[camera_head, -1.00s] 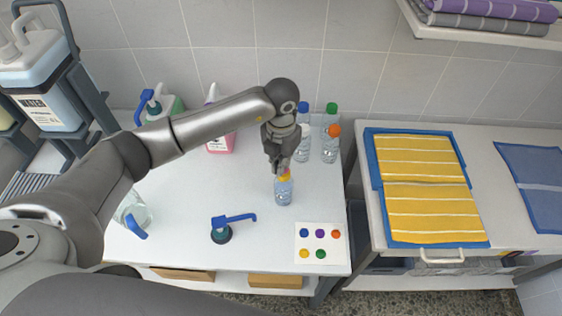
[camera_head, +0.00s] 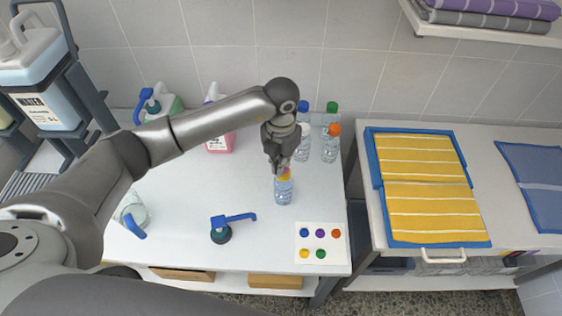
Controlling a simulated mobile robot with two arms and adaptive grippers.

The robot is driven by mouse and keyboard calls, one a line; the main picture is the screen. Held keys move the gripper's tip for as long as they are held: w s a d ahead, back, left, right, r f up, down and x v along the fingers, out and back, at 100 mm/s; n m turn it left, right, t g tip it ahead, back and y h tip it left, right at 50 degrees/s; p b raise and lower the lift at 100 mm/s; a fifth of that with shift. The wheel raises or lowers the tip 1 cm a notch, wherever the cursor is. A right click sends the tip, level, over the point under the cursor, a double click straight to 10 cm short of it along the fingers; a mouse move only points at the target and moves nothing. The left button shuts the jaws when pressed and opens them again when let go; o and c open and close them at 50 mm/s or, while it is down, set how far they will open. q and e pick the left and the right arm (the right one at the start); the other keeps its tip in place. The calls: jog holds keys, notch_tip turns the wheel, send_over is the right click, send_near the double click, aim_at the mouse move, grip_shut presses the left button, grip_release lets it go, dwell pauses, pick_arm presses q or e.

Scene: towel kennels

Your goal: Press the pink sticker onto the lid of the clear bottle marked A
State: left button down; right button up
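A clear bottle (camera_head: 284,190) with a yellow-orange lid stands upright on the white table, below my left gripper. My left gripper (camera_head: 277,165) points down with its fingertips at or just above this lid; I cannot tell whether they touch it. Whether its fingers are open or shut is too small to see. A white sticker sheet (camera_head: 320,243) lies at the table's front right with blue, purple, orange-red, yellow and green dots. I see no pink dot on the sheet and cannot make out a pink sticker at the fingertips. No letter A is readable. My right gripper is out of view.
Several capped bottles stand at the back, including an orange-capped one (camera_head: 331,145). A blue-handled pump top (camera_head: 221,230) lies in front left of the bottle. A pink-liquid bottle (camera_head: 220,142) stands behind my arm. Yellow towels (camera_head: 428,190) lie on the right counter.

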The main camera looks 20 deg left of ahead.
pick_arm(q)
jog(key=shift+f+b, duration=0.35)
jog(key=shift+f, duration=0.05)
dwell(0.5)
jog(key=c, duration=1.6)
grip_release()
jog(key=shift+s, duration=0.1)
jog(key=shift+o, duration=0.2)
jog(key=o, duration=0.6)
jog(key=shift+c, duration=0.2)
